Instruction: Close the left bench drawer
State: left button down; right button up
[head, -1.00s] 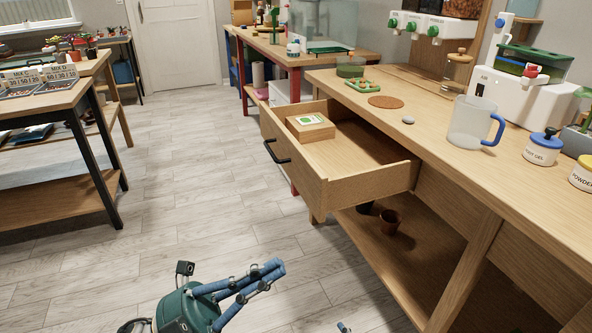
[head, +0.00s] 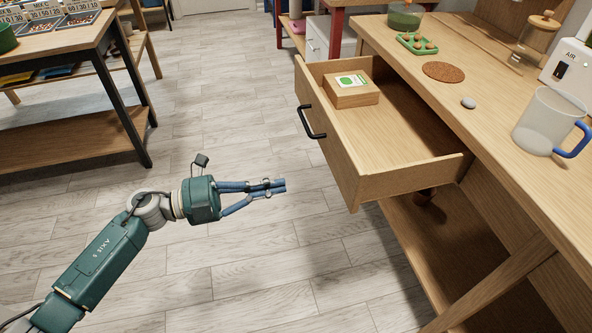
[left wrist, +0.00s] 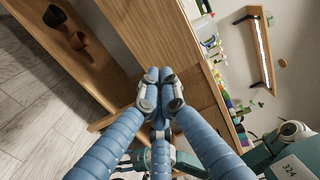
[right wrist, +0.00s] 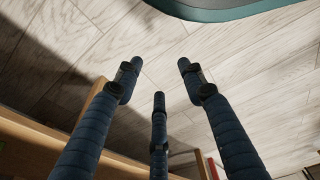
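The bench drawer (head: 335,160) is pulled well out of the wooden bench (head: 490,125). Its black handle (head: 312,122) is on the front panel, facing left. A small box with a green-and-white label (head: 351,90) lies inside. My left gripper (head: 283,186) is left of the drawer front, with a gap of floor between in the picture. Its blue fingers point right and are together and empty; they also meet in the left wrist view (left wrist: 160,76). My right gripper (right wrist: 160,75) has its fingers spread with nothing between them, above the floor; the head view does not show it.
On the benchtop are a jug (head: 545,120), a cork disc (head: 444,72), a grey stone (head: 468,103) and a green tray (head: 417,44). Pots (left wrist: 78,41) stand on the lower shelf. Another table (head: 75,65) is at the left. The floor between is clear.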

aim_at(342, 173)
pick_arm(q)
jog(key=x, duration=1.2)
jog(key=shift+d, duration=0.4)
pick_arm(e)
jog(key=shift+s+d+f, duration=0.1)
jog(key=shift+s+f, duration=0.4)
jog(key=shift+f, duration=0.05)
